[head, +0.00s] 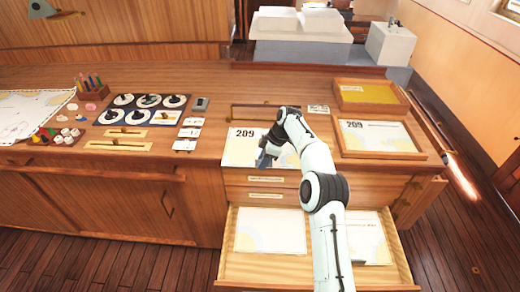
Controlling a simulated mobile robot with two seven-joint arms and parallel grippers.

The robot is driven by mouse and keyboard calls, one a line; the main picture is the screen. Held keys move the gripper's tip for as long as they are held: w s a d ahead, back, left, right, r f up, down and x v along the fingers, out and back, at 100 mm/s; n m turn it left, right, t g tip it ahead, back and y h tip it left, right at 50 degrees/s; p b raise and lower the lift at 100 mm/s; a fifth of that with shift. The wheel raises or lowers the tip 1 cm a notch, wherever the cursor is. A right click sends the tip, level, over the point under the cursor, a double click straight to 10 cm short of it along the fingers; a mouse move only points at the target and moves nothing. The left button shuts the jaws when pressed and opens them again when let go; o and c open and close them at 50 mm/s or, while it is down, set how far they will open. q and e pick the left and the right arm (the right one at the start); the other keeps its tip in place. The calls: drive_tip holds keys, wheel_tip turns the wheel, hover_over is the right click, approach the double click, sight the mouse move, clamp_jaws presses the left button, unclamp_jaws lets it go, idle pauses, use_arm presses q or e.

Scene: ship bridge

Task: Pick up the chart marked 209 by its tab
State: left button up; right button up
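A pale chart marked 209 (237,150) lies on the wooden counter, above the open drawer. My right arm reaches up from the bottom and covers the chart's right part. My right gripper (265,159) is over the chart, just right of its number. It is small and dark, and I cannot tell whether its fingers are open or shut, or touching the chart. The chart's tab cannot be made out. Another sheet marked 209 (380,135) lies in a wooden tray (424,155) to the right. My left gripper is not in view.
The open drawer (227,266) below holds a left chart (270,232) and a right chart (365,240). A second tray (370,92) stands behind the first. A dark panel of round instruments (124,115) and small cards (187,133) lie to the left.

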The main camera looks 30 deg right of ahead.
drive_tip(key=shift+f, duration=0.15)
clamp_jaws()
idle(0.4)
